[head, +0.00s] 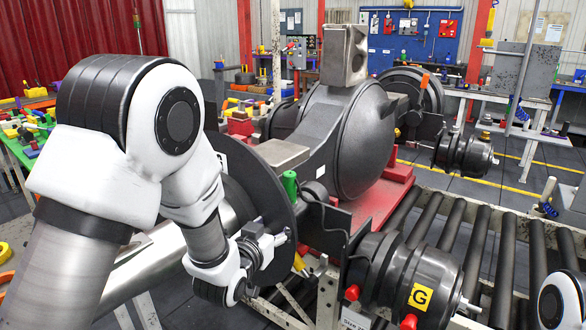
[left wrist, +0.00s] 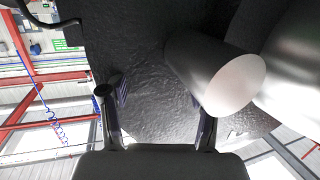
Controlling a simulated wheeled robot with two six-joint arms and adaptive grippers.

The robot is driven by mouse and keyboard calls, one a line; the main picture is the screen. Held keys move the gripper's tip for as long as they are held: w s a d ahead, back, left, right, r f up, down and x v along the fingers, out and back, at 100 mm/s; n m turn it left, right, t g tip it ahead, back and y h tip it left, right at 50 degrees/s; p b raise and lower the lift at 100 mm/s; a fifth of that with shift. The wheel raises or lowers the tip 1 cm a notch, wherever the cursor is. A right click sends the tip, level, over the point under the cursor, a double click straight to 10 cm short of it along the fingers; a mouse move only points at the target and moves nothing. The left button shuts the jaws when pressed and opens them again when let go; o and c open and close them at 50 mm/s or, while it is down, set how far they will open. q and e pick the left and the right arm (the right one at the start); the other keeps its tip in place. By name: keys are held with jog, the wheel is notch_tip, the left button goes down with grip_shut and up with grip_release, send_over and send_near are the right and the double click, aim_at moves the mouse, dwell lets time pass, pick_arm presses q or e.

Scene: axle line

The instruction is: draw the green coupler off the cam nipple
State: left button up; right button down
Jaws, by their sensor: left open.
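The green coupler (head: 290,184) stands roughly upright beside the upper right edge of the dark round plate on the axle. Its lower end and the cam nipple cannot be made out. My left gripper (head: 276,241) is below and slightly left of the coupler, apart from it, in front of the dark plate. In the left wrist view its two fingers (left wrist: 158,112) are spread and hold nothing. The green coupler does not show in that view. My right gripper is not in view; only a white part of my right arm shows at the lower right.
A grey cylinder (left wrist: 215,80) with a pale end face lies close ahead of my left fingers. The dark plate (head: 248,190) is right behind the gripper. A black canister marked G (head: 420,297) with red caps is to the right. Rollers (head: 490,240) lie beyond.

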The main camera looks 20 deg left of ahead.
pick_arm(q)
jog(key=t, duration=0.2)
send_near(287, 183)
jog(key=w, duration=0.4)
jog(key=w+p, duration=0.1)
jog(key=w, duration=0.1)
jog(key=w+p, duration=0.1)
jog(key=w, duration=0.2)
jog(key=w+p, duration=0.1)
jog(key=w, duration=0.1)
jog(key=shift+w+d+r+p, duration=0.15)
jog(key=shift+w+d+p, duration=0.05)
jog(key=shift+d+p, duration=0.2)
jog(key=shift+w, duration=0.15)
grip_shut()
